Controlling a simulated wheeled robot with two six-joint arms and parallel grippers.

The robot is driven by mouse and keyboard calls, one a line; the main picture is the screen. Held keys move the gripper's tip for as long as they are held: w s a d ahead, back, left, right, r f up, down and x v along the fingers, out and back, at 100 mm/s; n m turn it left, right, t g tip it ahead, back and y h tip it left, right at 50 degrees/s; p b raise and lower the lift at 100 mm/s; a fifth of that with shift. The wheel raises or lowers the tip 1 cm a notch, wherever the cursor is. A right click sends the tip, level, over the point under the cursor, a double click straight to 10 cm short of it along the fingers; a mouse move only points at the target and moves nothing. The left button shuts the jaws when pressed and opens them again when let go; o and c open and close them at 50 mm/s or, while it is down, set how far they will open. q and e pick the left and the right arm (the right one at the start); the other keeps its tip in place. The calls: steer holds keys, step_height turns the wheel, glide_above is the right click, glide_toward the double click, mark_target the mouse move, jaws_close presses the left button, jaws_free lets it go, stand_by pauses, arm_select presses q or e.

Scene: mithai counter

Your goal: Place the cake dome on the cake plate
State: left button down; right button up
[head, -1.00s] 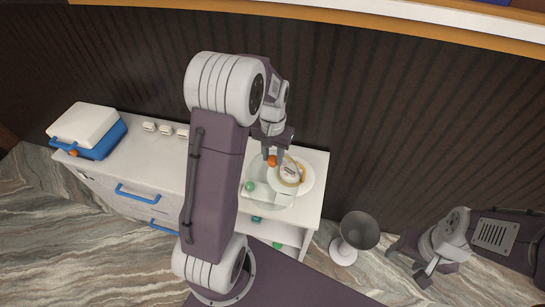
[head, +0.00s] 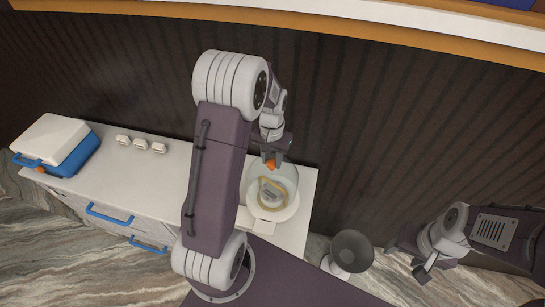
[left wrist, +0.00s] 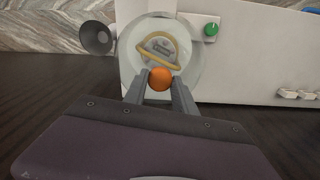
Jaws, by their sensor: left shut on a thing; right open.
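My left gripper (head: 270,160) is shut on the orange knob (head: 271,165) of the clear cake dome (head: 290,175). The knob also shows between the fingers in the left wrist view (left wrist: 160,80), with the dome's round outline (left wrist: 192,62) beyond it. The pale round cake plate (head: 284,214) is on the counter's right part, carrying a grey item with a yellow band (head: 271,193). In the head view the dome overlaps the plate's far side; whether its rim touches the plate cannot be told. My right gripper (head: 404,264) is open and empty, away from the counter.
The white counter (head: 165,185) carries a blue-and-white box (head: 55,145) and several small white pieces (head: 140,143). A green knob (left wrist: 210,29) shows beside the plate. A grey funnel-shaped stand (head: 350,250) is on the floor at right. A dark ribbed wall (head: 400,130) rises behind.

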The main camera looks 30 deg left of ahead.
mark_target(273, 170)
arm_select(q)
steer(key=f, duration=0.1)
steer(key=w+f+b, duration=0.1)
steer(key=f+b, duration=0.1)
steer(key=shift+w+f, duration=0.3)
steer(key=shift+w, duration=0.05)
steer(key=f+b, duration=0.1)
steer(key=b, duration=0.1)
steer(key=s+f+b, duration=0.1)
steer(key=f, duration=0.1)
steer(key=shift+f+b, duration=0.15)
steer(key=shift+b, duration=0.2)
steer(key=shift+w, duration=0.3)
steer(key=shift+f, duration=0.1)
arm_select(e)
step_height(273, 170, down, 6)
steer(key=w, duration=0.1)
steer(key=shift+w, duration=0.15)
